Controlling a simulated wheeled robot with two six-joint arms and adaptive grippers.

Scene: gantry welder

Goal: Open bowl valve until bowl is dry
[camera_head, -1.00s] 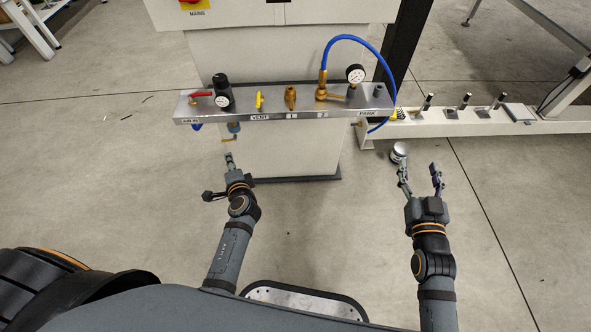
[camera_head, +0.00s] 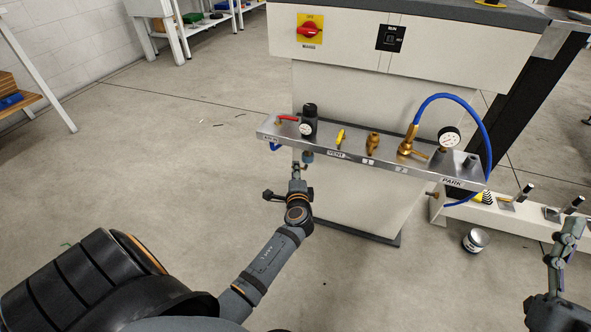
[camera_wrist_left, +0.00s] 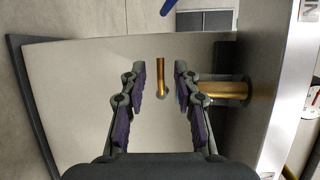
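The air unit (camera_head: 308,122) with a dark knob and small gauge stands at the left end of the steel shelf. Its small bluish bowl (camera_head: 308,157) hangs under the shelf, partly hidden by my gripper in the head view. In the left wrist view a thin brass lever (camera_wrist_left: 161,77) lies between the fingers with a gap on both sides. A thicker brass stem (camera_wrist_left: 226,91) is on the right, behind the right finger. My left gripper (camera_wrist_left: 161,88) is open and holds nothing; it is just below the bowl (camera_head: 298,172). My right gripper (camera_head: 566,238) is seen edge-on at the right edge. Any water level is not visible.
The shelf (camera_head: 375,166) carries a red lever, a yellow handle (camera_head: 340,138), brass fittings and a gauge with a blue hose (camera_head: 455,97). The white cabinet (camera_head: 345,205) is close behind. A small can (camera_head: 476,240) stands on the floor at right.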

